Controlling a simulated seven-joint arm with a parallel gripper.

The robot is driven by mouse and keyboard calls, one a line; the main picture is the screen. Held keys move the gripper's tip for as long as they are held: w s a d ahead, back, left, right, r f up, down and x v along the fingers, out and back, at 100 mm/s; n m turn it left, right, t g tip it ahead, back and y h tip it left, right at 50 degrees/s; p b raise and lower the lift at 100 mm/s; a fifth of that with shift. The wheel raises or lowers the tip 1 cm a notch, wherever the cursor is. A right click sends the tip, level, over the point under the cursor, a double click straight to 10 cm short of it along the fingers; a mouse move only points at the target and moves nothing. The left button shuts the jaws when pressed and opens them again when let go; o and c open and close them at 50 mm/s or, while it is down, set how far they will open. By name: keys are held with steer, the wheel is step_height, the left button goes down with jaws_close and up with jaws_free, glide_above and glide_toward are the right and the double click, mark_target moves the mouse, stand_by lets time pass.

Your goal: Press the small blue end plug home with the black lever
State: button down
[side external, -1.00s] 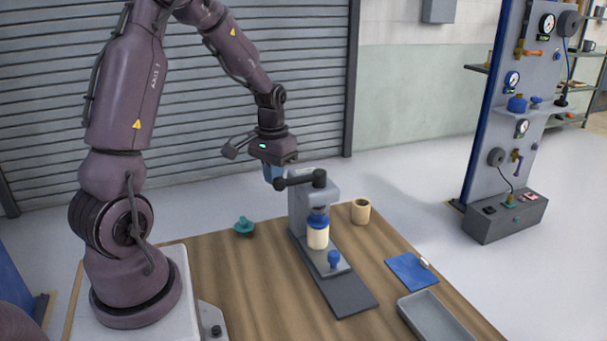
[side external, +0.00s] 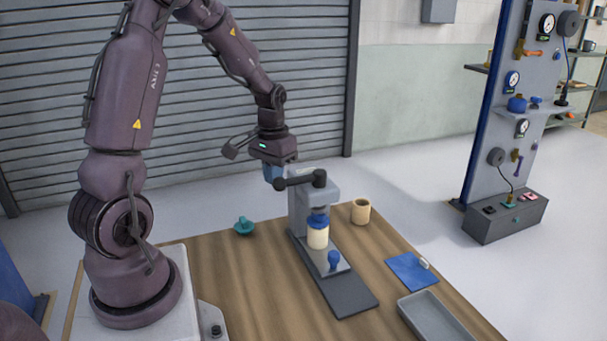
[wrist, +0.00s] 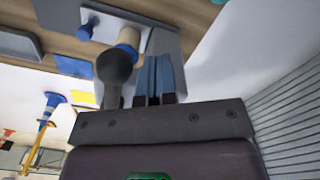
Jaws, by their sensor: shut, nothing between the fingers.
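A second blue knob (side external: 334,260) stands on the press base. A teal part (side external: 244,226) lies left of the press, and a tan cup (side external: 361,211) stands right of it. A blue cloth (side external: 405,274) and a grey tray (side external: 435,318) are at the right. The table's left middle is clear.

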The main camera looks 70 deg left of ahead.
steer(key=shift+d, duration=0.15)
steer(key=shift+s+d, duration=0.2)
steer(key=shift+d, duration=1.2)
steer(key=shift+d, duration=1.2)
steer(key=d, duration=0.1)
step_height(320, 180, up, 7)
glide_above(280, 186)
steer(key=shift+s+a, duration=0.1)
steer(key=shift+s, duration=0.2)
stand_by(0.7)
